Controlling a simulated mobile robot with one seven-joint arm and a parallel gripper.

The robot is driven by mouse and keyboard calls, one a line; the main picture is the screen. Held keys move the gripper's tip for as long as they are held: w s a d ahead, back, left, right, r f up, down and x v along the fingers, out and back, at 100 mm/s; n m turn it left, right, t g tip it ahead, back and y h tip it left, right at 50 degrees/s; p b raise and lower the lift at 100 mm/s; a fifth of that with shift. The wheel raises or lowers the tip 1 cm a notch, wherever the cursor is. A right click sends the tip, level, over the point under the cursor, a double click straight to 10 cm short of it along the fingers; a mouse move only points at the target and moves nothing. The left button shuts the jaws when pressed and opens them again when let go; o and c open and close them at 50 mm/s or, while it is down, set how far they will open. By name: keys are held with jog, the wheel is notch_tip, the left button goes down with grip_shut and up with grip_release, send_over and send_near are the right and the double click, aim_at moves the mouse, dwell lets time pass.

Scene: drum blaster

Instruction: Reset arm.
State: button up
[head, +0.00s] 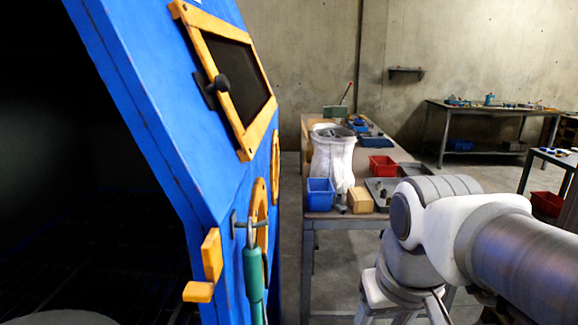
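My arm, white and grey, comes in from the right edge, bends near the picture's centre right and runs down out of the bottom edge in the head view. My gripper is not in view, so whether it holds anything is hidden. The blue blaster cabinet (180,110) fills the left side, with a yellow-framed dark window (236,78). A green-handled tool (254,275) hangs from a hook on its side. The visible arm links appear apart from the cabinet.
A workbench (330,216) behind my arm bears a blue bin (320,194), a red bin (383,165), a white sack (333,158) and a wooden block (360,200). Another bench (480,108) stands against the back wall. Floor shows between cabinet and workbench.

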jog(key=s+d+r+m+t+p, duration=0.1)
jog(key=s+r+t+p, duration=0.1)
jog(key=r+p, duration=1.1)
jog(key=shift+s+d+p, duration=0.25)
jog(key=shift+s+p, duration=0.3)
jog(key=shift+s, duration=0.25)
